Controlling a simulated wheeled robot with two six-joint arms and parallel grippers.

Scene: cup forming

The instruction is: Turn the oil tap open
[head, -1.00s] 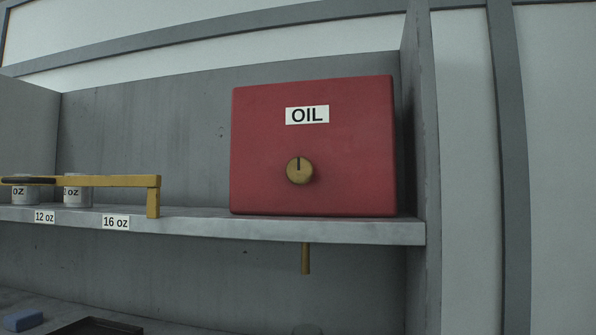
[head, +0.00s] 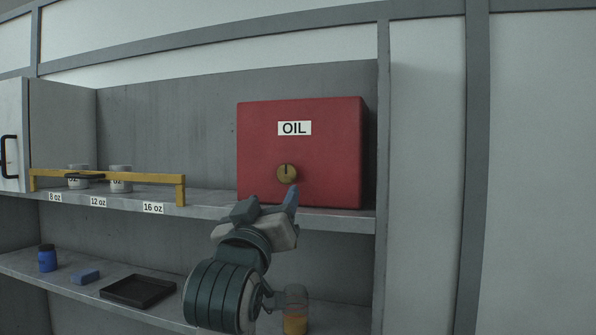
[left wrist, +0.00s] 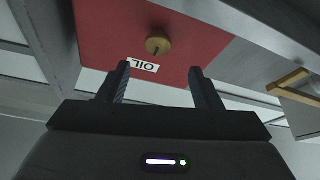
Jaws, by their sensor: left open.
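The oil tap is a round brass knob (head: 287,174) on the front of a red box (head: 330,150) labelled OIL, on the upper shelf. A dark mark on the knob points straight up in the head view. My left gripper (head: 268,203) is open and empty, just below and in front of the knob. In the left wrist view the knob (left wrist: 158,46) lies ahead of and between the two open fingers (left wrist: 158,75), apart from them; the view is upside down. The spout under the shelf is hidden behind my left arm. My right gripper is not in view.
A yellow rail (head: 110,177) with a dark handle and cups behind it stands left of the box. On the lower shelf are a blue jar (head: 47,258), a blue block (head: 85,276), a black tray (head: 138,290) and a container with yellow content (head: 295,312). A grey side panel (head: 383,150) stands right of the box.

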